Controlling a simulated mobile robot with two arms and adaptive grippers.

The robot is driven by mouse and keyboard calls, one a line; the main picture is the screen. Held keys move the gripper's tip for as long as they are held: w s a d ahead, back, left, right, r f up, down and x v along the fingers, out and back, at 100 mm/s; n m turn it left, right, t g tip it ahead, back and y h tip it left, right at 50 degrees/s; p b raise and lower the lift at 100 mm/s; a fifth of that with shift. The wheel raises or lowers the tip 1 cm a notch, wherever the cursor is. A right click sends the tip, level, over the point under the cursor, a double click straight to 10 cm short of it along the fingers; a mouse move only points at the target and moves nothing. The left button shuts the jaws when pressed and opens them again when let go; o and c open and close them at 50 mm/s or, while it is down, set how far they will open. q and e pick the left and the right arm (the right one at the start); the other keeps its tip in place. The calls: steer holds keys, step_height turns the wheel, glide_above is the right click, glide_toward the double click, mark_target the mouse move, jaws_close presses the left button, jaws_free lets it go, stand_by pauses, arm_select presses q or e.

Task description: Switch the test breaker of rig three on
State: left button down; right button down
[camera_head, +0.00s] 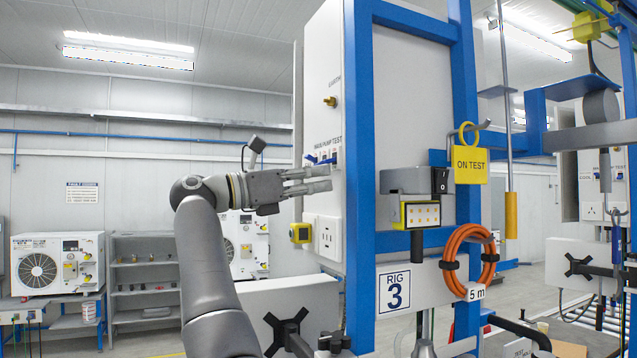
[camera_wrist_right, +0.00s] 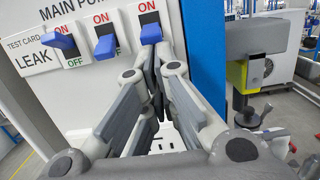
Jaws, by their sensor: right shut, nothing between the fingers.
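Rig three's white panel (camera_head: 325,110) carries a row of breakers under a label that reads MAIN PUMP TEST in the head view. The right wrist view shows three blue levers. The right-hand one, the test breaker (camera_wrist_right: 151,34), sits low in its dark slot, below the ON mark. The middle lever (camera_wrist_right: 105,46) also sits low; the left lever (camera_wrist_right: 60,44) sits higher, with OFF showing below it. My right gripper (camera_head: 331,179) is shut and empty, its fingertips (camera_wrist_right: 156,68) just below the test breaker's lever; contact cannot be told. My left gripper is out of view.
A blue frame post (camera_head: 358,160) stands right beside the panel. A yellow device (camera_head: 300,233) sits below my gripper.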

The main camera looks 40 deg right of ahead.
steer(key=shift+w+a+r, duration=0.1)
steer(key=shift+a+r, duration=0.25)
steer(key=shift+r, duration=0.25)
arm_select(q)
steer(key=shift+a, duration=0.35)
arm_select(e)
steer(key=v, duration=0.8)
steer(key=shift+a, duration=0.1)
steer(key=shift+a, duration=0.15)
